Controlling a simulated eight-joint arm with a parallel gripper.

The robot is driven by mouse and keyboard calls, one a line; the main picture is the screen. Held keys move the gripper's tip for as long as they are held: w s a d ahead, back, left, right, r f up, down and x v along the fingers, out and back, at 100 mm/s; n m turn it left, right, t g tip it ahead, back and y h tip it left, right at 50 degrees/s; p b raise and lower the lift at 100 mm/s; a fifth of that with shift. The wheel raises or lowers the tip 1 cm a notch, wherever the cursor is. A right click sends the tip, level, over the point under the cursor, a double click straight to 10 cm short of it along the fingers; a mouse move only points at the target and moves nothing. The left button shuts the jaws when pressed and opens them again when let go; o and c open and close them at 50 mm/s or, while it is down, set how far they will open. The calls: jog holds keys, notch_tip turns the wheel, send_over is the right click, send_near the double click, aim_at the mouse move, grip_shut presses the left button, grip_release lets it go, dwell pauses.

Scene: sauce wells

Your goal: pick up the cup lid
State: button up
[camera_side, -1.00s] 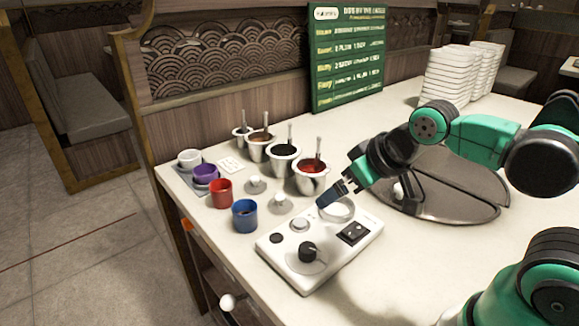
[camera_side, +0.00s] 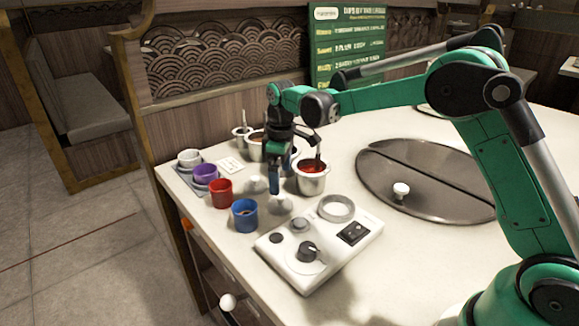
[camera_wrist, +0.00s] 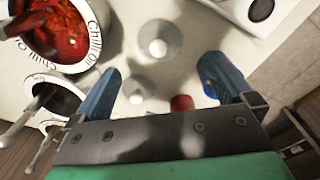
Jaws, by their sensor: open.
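Two pale lids with round knobs lie on the counter. In the wrist view, one lid (camera_wrist: 156,62) lies between my fingertips and a smaller-looking one (camera_wrist: 137,97) is closer to the palm. My gripper (camera_side: 274,185) points down above the lids, and its blue fingers (camera_wrist: 161,68) are apart with nothing held. I cannot tell the exact height over the lids.
A metal pot of chilli oil (camera_side: 311,180) stands close right of my gripper, with more pots behind. A blue cup (camera_side: 244,215), red cup (camera_side: 220,192) and purple cup (camera_side: 205,174) stand left. A white device (camera_side: 318,246) sits in front.

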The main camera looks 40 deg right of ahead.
aim_at(280, 196)
jog(key=shift+w+f, duration=0.25)
jog(key=shift+f, duration=3.25)
jog(key=c, duration=1.1)
